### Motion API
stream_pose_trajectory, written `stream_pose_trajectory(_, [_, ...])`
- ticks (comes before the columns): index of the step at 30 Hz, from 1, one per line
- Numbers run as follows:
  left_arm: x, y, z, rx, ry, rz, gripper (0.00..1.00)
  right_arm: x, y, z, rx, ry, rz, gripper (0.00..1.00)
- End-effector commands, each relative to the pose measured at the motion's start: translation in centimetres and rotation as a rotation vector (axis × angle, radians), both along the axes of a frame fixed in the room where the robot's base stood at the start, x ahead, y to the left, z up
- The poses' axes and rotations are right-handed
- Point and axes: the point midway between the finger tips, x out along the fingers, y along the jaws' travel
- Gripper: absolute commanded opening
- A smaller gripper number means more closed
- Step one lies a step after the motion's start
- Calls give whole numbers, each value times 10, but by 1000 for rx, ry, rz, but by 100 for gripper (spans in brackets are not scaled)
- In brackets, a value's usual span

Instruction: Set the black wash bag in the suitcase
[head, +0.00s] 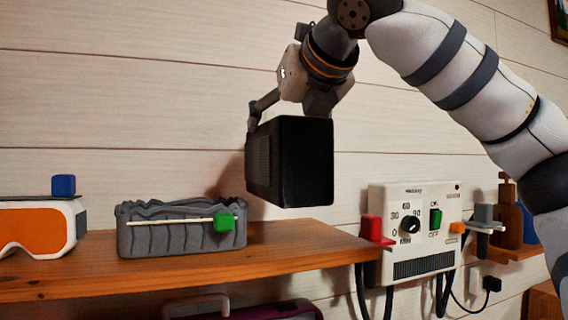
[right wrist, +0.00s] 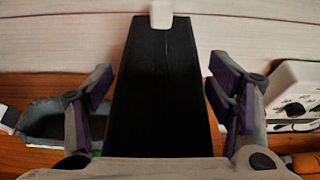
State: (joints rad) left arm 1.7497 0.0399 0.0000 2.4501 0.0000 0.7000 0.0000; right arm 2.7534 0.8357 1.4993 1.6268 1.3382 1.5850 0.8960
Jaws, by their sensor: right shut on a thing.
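The black wash bag (head: 305,162) is a dark, boxy block hanging in the air above the right part of the wooden shelf, in front of the plank wall. My right gripper (head: 285,115) is above it and shut on it, with one finger showing along its left upper edge. In the right wrist view the bag (right wrist: 160,85) stands between the two purple-padded fingers (right wrist: 162,78). A purple and grey case (head: 250,310) with a pale handle shows partly below the shelf; I cannot tell whether it is the suitcase. My left gripper is out of view.
The wooden shelf (head: 285,255) holds a grey pleated basket (head: 170,238) with a green block on a stick, and orange-fronted goggles (head: 40,228) with a blue cube (head: 63,185). A white control box (head: 415,215) with red and grey levers is on the wall at right, with cables below.

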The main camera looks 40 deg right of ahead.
Motion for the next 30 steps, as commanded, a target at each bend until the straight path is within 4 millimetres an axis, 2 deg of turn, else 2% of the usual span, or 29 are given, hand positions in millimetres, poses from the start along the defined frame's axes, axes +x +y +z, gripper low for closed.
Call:
stream_pose_trajectory(8, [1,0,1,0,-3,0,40,19,-20,-33,2,-3,-1,13])
stream_pose_trajectory(12, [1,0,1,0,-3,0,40,20,-20,-58,1,-2,1,13])
stream_pose_trajectory(24, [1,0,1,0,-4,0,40,19,-20,-65,1,-6,-1,13])
stream_pose_trajectory(25, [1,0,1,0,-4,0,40,20,-20,-66,2,-4,-1,79])
stream_pose_trajectory(27, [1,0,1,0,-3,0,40,20,-20,-66,2,-4,-1,95])
stream_pose_trajectory(30, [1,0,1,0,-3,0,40,20,-20,-66,2,-4,-1,95])
